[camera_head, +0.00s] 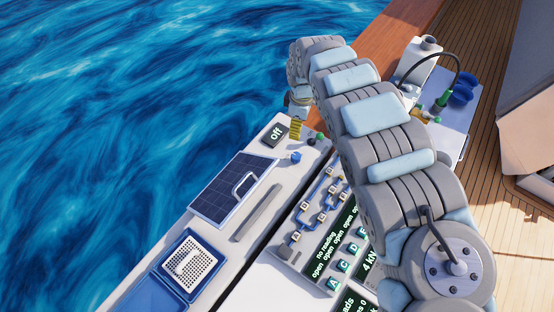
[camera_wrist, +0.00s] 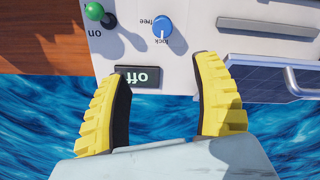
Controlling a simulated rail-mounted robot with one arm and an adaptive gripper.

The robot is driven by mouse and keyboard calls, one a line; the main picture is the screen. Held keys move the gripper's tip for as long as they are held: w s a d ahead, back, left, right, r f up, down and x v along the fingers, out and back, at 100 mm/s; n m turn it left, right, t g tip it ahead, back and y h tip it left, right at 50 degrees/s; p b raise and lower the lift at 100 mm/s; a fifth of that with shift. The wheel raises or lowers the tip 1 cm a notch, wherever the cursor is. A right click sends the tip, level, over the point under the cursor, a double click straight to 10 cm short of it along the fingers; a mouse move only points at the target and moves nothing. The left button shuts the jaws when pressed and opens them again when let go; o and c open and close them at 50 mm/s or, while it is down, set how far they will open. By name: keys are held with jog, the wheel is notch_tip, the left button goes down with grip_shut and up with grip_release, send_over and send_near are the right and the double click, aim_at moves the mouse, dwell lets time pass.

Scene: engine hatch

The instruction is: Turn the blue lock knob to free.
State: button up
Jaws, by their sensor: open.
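The blue lock knob (camera_wrist: 162,29) shows in the wrist view on the white panel, beyond my fingertips. Its white pointer mark faces down in the picture, by the word "lock"; the word "free" is at its upper left. In the head view, my gripper (camera_head: 296,127) is partly visible at the end of my arm and does not touch the knob.
A green knob (camera_wrist: 94,11) by the word "on" stands left of the blue knob. A dark "off" display (camera_wrist: 138,77) lies near the left finger. A solar panel hatch with a handle (camera_wrist: 270,68) is at the right. A grey bar (camera_wrist: 264,27) lies above it.

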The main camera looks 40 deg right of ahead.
send_near(296, 155)
notch_tip(296, 155, down, 7)
jog(key=shift+w+a+f, duration=0.1)
jog(key=shift+f+b, duration=0.6)
jog(key=shift+f, duration=1.25)
jog(key=c, duration=1.2)
